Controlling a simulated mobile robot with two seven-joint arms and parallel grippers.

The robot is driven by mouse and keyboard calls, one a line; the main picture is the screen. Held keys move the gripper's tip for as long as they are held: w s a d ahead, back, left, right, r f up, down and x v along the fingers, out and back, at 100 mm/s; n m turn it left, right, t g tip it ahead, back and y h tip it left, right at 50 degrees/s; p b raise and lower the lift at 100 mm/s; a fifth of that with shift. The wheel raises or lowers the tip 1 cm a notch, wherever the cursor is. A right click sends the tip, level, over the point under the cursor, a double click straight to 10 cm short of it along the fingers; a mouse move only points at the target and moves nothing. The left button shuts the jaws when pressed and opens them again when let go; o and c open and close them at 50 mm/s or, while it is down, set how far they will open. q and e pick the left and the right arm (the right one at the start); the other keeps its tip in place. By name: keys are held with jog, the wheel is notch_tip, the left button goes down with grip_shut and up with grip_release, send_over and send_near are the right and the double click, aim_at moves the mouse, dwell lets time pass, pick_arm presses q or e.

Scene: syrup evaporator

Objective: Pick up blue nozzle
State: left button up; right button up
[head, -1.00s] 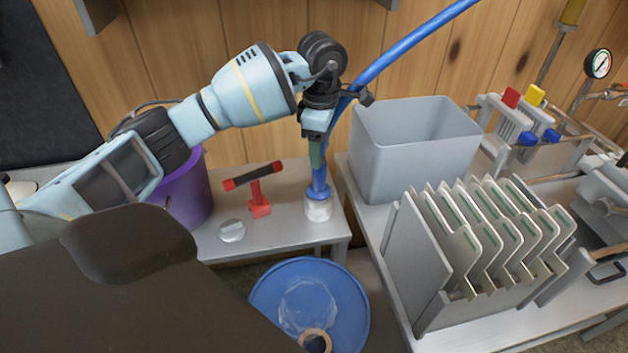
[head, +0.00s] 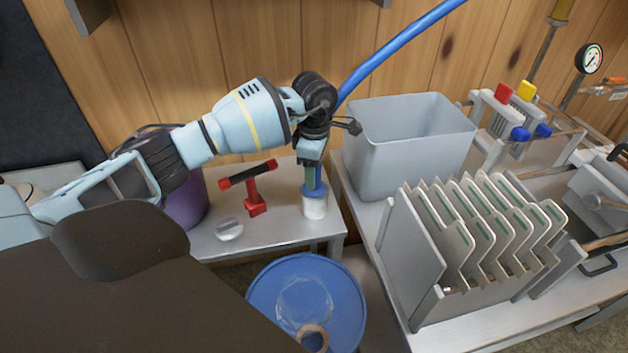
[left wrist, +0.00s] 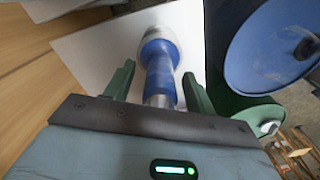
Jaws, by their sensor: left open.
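The blue nozzle (head: 316,189) stands upright on a white base (head: 314,208) near the right end of the small side table. A blue hose (head: 400,45) comes down behind my gripper toward it. My left gripper (head: 311,180) is pointed down over the nozzle, its green fingers beside it. In the left wrist view the nozzle (left wrist: 158,70) lies between the two open green fingers (left wrist: 158,88), with a gap on each side. My right gripper is not in view.
A red-handled tool (head: 254,190) and a grey knob (head: 229,229) are on the table left of the nozzle. A grey bin (head: 405,155) stands close on the right. A rack of plates (head: 415,265) is at front right, a blue drum (head: 275,290) below.

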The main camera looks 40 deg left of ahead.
pick_arm(q)
grip_shut()
dwell(0.3)
jog(key=shift+r, duration=0.1)
notch_tip(320, 180, up, 10)
jog(key=shift+f, duration=0.1)
dwell(0.4)
